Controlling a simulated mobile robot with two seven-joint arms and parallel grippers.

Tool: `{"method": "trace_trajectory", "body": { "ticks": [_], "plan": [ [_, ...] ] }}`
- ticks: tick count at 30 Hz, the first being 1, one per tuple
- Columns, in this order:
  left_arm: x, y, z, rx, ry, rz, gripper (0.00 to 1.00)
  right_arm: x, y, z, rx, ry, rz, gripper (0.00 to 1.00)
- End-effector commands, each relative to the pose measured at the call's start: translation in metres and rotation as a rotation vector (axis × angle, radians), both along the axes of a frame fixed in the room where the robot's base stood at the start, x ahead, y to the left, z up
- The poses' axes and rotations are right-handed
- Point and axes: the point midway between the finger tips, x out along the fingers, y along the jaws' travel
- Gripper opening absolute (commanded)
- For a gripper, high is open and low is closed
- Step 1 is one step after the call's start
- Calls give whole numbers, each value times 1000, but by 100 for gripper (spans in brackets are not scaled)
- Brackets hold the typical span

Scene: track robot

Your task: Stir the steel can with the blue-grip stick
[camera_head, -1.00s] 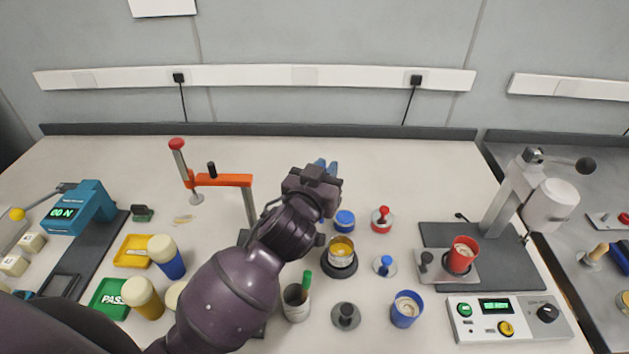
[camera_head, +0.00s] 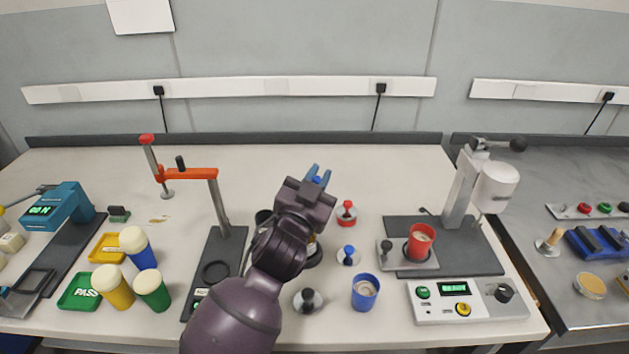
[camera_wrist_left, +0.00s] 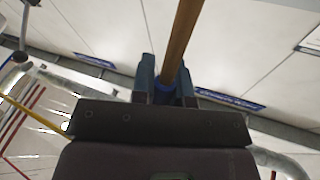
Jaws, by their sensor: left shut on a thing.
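My left gripper (camera_head: 318,176) is in the middle of the head view, above the bench, with its blue fingers pointing away and up. It is shut on the blue grip (camera_wrist_left: 164,86) of a wooden stick (camera_wrist_left: 181,40). In the left wrist view the stick runs up out of the picture from between the fingers. The steel can is almost wholly hidden behind my left arm; part of its dark round base (camera_head: 315,258) shows beside the arm. I cannot see the stick's far end. My right gripper is out of view.
To the right stand a red-knobbed piece (camera_head: 346,212), a blue-knobbed piece (camera_head: 348,255), a blue cup (camera_head: 365,291) and a red cup (camera_head: 420,241) under a white-headed stand. An orange-armed clamp stand (camera_head: 188,173) is at the left. The back of the bench is clear.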

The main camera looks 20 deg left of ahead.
Motion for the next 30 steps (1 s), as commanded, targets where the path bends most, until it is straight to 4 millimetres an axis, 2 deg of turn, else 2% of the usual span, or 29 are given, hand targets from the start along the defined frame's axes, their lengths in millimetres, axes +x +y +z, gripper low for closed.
{"method": "trace_trajectory", "body": {
  "ticks": [8,30],
  "plan": [
    [-2,-2,-9,20,-17,2,0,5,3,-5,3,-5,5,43],
    [-17,-18,-52,19,-13,2,0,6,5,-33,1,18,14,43]
  ]
}}
